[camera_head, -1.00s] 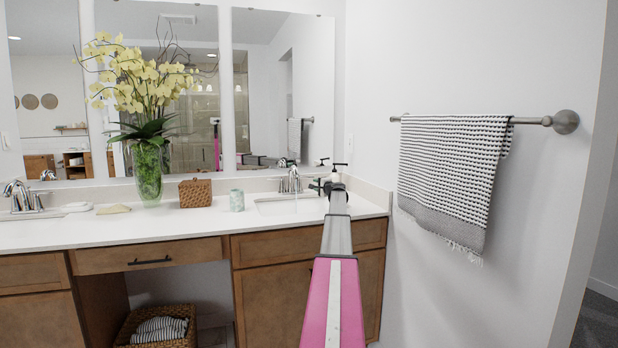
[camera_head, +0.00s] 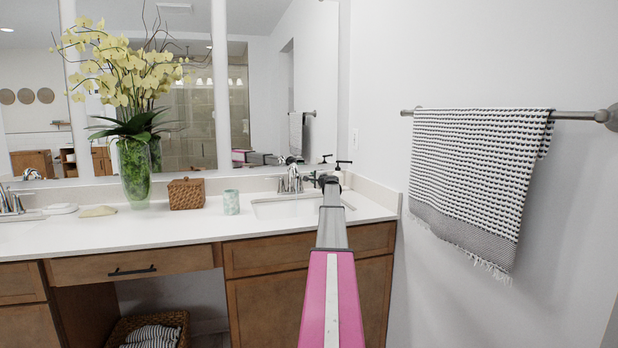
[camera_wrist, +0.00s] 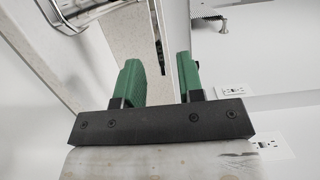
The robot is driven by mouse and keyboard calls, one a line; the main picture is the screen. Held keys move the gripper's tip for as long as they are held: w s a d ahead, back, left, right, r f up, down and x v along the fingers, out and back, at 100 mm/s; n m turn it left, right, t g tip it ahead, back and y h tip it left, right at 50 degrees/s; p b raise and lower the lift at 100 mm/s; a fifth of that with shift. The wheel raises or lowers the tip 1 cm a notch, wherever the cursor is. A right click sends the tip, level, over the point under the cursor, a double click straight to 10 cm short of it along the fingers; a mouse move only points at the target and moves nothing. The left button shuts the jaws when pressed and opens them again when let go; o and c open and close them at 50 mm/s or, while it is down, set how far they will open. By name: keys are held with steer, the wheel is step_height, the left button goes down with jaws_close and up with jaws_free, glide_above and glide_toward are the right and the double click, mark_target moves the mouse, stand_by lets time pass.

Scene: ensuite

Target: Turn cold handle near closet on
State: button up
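The right-hand sink (camera_head: 270,208) has a chrome faucet (camera_head: 291,180) at its back, left of my gripper (camera_head: 322,181) in the head view. My arm reaches over the counter, and my gripper is close to the faucet's right side. The right-hand handle is hidden or too small to make out there. In the wrist view my gripper (camera_wrist: 159,62) has two green fingers standing apart, with no handle visible between them. A chrome piece of the faucet (camera_wrist: 68,14) shows at upper left, outside the fingers.
A soap bottle (camera_head: 340,177) stands behind and right of my gripper. A green-white cup (camera_head: 231,202), woven box (camera_head: 190,193) and flower vase (camera_head: 133,172) stand left of the sink. The right wall carries a towel (camera_head: 472,170). The mirror is behind the faucet.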

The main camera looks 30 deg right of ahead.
steer(key=w, duration=0.6)
steer(key=shift+w+d, duration=0.1)
steer(key=shift+d, duration=0.05)
jaws_close()
